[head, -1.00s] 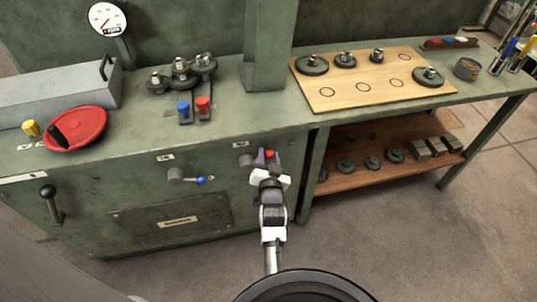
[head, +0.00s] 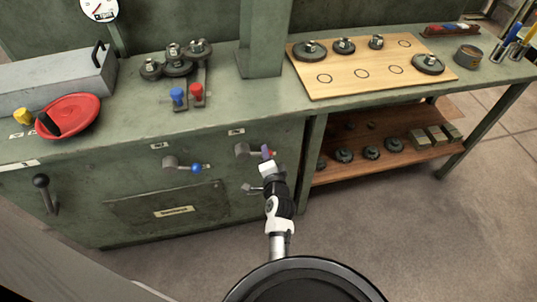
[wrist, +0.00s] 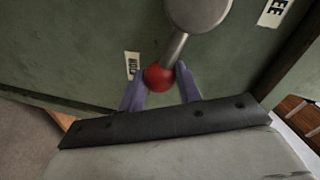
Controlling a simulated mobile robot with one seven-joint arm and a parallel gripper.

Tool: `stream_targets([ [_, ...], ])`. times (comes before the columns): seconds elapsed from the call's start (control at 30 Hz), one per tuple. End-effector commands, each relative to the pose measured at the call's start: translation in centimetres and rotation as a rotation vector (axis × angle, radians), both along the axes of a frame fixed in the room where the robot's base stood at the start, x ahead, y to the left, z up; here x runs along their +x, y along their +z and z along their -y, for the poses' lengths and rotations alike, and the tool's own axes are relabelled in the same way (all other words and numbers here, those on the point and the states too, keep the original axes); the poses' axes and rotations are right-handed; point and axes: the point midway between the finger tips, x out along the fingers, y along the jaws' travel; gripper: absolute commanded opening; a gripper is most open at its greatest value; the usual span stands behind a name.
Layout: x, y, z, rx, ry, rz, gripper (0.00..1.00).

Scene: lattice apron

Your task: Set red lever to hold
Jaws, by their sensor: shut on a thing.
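The red lever (head: 243,150) sits on the green cabinet front, with a grey round hub and a short metal arm. In the head view its arm points right; my gripper mostly hides its knob. In the wrist view the red ball knob (wrist: 158,77) is between the two purple fingers of my gripper (wrist: 160,88), which is shut on it. My gripper also shows in the head view (head: 267,155). In the wrist view a label reading HOLD (wrist: 131,66) is just left of the knob. Another label ending in "EE" (wrist: 275,12) is at the upper right.
A blue-knobbed lever (head: 183,165) is left of the red one, and a black-knobbed handle (head: 45,195) is farther left. Blue (head: 178,97) and red (head: 196,94) knobs stand on the bench above. An open shelf (head: 350,168) is to the right.

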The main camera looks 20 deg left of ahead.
Motion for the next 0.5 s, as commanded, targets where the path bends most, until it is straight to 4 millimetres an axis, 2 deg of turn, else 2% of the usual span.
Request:
stream_targets([
  [0.5, -0.04, -0.46, -0.29, 0.074, 0.002, -0.045, 0.0],
])
